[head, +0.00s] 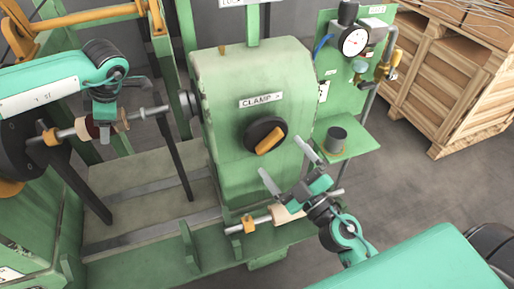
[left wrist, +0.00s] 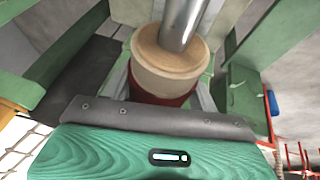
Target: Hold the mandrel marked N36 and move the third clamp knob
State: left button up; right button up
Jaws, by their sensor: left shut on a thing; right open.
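A mandrel (head: 133,117) with a metal shaft, pale wooden discs and a dark red middle lies nearly level at the left of the head view, by a dark round faceplate. My left gripper (head: 105,130) is shut on it from above. The left wrist view shows its wooden end (left wrist: 165,62), red band and shaft close up. No N36 mark is readable. A black round knob with an orange handle (head: 268,138) sits under a CLAMP label on the green housing. My right gripper (head: 288,166) is open and empty just below the knob, apart from it.
Another shaft with an orange collar (head: 248,223) and a pale wooden part lies low in front of the housing. A green shelf (head: 357,150) with a dark cup and a gauge panel (head: 354,42) stand at right. Wooden crates (head: 445,75) are behind.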

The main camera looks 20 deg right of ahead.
aim_at(266, 136)
jog(key=shift+x, duration=1.95)
jog(key=c, duration=1)
